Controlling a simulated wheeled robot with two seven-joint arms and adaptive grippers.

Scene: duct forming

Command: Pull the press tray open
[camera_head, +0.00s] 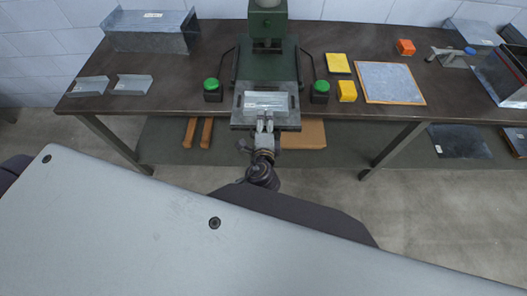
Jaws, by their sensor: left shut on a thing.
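The press (267,25) is a dark green machine at the back middle of the workbench. Its grey press tray (240,116) lies in front of it and reaches past the bench's front edge. A pale metal piece (265,99) lies on the tray. My left gripper (265,122) is at the middle of the tray's front edge, with its fingers shut on the tray's front. The fingers hide the exact part they hold. My right gripper is not in view.
Green buttons (212,85) and (320,87) stand on either side of the tray. Formed metal pieces (131,85) lie at left. A lower shelf (350,135) runs beneath. The floor in front is clear.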

